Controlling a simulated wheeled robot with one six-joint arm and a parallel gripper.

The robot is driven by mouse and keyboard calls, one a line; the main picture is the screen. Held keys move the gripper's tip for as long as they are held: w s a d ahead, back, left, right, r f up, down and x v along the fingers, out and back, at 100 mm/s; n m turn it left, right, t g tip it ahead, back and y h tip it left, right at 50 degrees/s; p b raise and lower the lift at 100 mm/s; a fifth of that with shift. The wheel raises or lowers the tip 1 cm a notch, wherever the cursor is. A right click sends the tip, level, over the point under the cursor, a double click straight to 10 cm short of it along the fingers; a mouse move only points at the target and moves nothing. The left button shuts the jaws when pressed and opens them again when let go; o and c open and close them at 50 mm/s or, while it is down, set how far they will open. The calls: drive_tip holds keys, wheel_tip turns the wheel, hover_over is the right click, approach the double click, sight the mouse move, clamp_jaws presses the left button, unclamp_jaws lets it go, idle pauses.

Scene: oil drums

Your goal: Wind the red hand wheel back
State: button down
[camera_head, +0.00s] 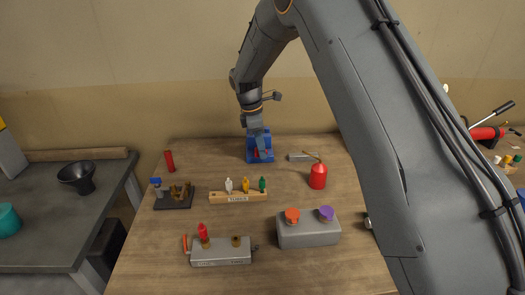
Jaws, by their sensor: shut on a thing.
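The red hand wheel (257,154) shows as small red patches on the front of a blue housing (251,158) at the back middle of the wooden table. My gripper (261,149) reaches down from above to the wheel and is shut on it. The fingers and the arm's end cover much of the wheel, so its turned angle cannot be told. The blue housing stands upright on the table.
A red oil can (318,178) and a metal block (301,157) stand right of the housing. A wooden rack (232,198) with coloured nozzles, a grey box (308,235) with orange and purple caps, and another grey box (221,254) stand nearer. A red cylinder (169,161) is left.

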drive_tip(key=h+b, duration=0.2)
drive_tip(key=h, duration=0.1)
drive_tip(key=shift+w+a+f+h, duration=0.1)
drive_tip(key=shift+a+h, duration=0.2)
drive_tip(key=shift+a, duration=0.1)
drive_tip(key=h+b, duration=0.3)
drive_tip(key=shift+a+f+h, duration=0.1)
drive_tip(key=shift+a+h, duration=0.1)
drive_tip(key=shift+h, duration=0.1)
drive_tip(key=h+b, duration=0.3)
drive_tip(key=h, duration=0.1)
drive_tip(key=shift+a+f+b, duration=0.15)
drive_tip(key=shift+a+b, duration=0.1)
drive_tip(key=shift+b, duration=0.1)
drive_tip(key=shift+h+b, duration=0.95)
drive_tip(key=shift+h, duration=0.25)
drive_tip(key=c, duration=1.8)
unclamp_jaws()
drive_tip(key=shift+o, duration=0.2)
